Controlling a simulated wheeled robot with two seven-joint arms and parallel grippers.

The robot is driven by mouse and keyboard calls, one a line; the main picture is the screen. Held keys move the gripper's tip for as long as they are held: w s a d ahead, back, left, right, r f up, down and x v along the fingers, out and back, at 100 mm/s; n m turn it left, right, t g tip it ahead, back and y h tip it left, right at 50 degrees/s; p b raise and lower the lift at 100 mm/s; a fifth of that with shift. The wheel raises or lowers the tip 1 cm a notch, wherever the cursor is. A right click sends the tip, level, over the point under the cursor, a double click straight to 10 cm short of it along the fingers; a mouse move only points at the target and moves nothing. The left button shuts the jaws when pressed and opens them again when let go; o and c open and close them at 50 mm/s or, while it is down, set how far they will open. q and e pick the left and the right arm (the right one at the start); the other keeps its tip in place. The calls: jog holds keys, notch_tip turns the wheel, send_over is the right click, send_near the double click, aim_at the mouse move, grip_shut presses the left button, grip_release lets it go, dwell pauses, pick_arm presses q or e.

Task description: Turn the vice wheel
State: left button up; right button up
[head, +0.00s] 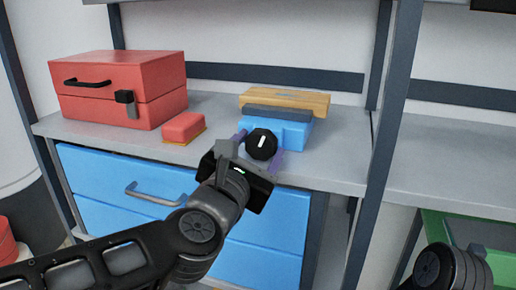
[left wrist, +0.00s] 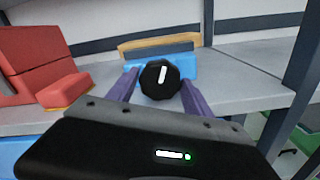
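A blue vice (head: 292,133) stands at the front edge of the grey workbench, with a wooden piece (head: 305,101) at its top. Its black wheel (head: 262,144) has a white mark and faces me. My left gripper (head: 262,151) is open, its purple fingers on either side of the wheel. In the left wrist view the wheel (left wrist: 160,79) sits between the two fingers (left wrist: 161,90), with a small gap showing on each side. The lower part of the vice is hidden behind my gripper. My right arm (head: 450,270) shows at the lower right, but its fingers are out of view.
A red toolbox (head: 120,90) and a red block (head: 184,127) are on the workbench (head: 215,108) to the left. Blue drawers (head: 110,185) with a grey handle are below. A dark post (head: 385,140) stands right of the vice. A green container (head: 470,232) is at lower right.

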pick_arm(q)
jog(key=o, duration=0.3)
jog(key=p+v, duration=0.1)
jog(key=v, duration=0.7)
jog(key=shift+p, duration=0.4)
jog(key=shift+w, duration=0.15)
